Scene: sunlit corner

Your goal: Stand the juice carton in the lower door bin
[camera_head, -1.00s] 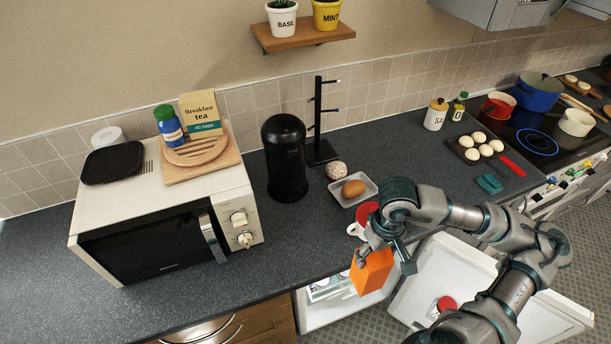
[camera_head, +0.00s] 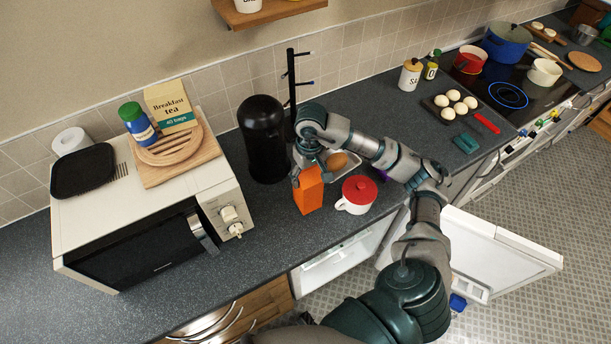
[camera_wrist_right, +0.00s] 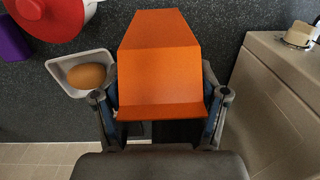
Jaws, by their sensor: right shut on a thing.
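The orange juice carton (camera_head: 308,192) is upright over the counter, left of the red-lidded white mug. I cannot tell whether its base touches the counter. My right gripper (camera_head: 307,166) is shut on its upper part; in the right wrist view the carton (camera_wrist_right: 160,60) sits between the fingers (camera_wrist_right: 163,105). The fridge door (camera_head: 515,258) stands open below the counter at right. A white bin part (camera_head: 474,291) shows low on the door, but my arm hides much of that side. My left gripper is out of view.
The red-lidded mug (camera_head: 357,195) is close to the carton. An egg in a white dish (camera_head: 345,161) and a black canister (camera_head: 263,140) are behind it. The microwave (camera_head: 140,240) is at left. Bare counter (camera_head: 270,235) lies in front.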

